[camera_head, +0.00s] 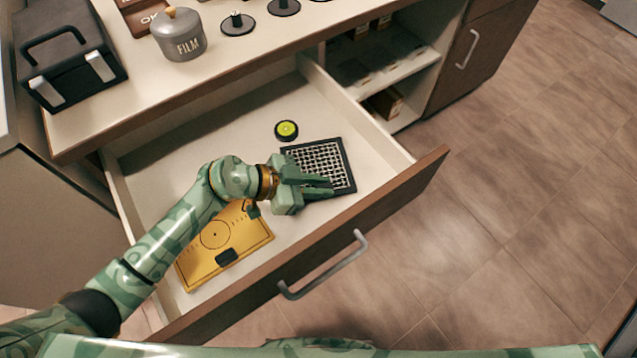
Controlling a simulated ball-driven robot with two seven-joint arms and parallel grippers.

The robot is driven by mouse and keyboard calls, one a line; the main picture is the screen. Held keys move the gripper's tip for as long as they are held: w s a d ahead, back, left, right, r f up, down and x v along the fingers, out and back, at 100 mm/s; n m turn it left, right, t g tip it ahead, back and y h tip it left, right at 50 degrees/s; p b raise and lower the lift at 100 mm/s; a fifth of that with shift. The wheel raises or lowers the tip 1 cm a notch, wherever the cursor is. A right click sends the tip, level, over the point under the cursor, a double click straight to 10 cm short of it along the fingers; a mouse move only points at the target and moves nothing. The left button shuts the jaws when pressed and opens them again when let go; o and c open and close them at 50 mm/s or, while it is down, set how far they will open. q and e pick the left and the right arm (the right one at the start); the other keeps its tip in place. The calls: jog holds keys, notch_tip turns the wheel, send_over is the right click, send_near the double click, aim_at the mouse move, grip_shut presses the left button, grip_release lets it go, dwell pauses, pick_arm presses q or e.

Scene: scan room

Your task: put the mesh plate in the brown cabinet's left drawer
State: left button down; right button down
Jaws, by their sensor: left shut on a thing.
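The mesh plate (325,156), a dark square frame with a light grid, is inside the open drawer (258,95) of the brown cabinet (85,142). My left gripper (325,187) is shut on the plate's near edge, and its fingers hide part of that edge. I cannot tell whether the plate rests on the drawer floor or is held just above it. My right gripper is not in view.
A yellow plate (243,238) and a small green-and-black round item (286,130) lie in the drawer. A FILM canister (180,36) and a black box (68,62) stand on the top. Open shelves (365,72) are to the right. The drawer front has a metal handle (325,268).

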pick_arm(q)
jog(key=c, duration=1.4)
grip_release()
jog(key=shift+f, duration=0.1)
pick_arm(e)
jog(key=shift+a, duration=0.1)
pick_arm(q)
jog(key=shift+o, duration=0.2)
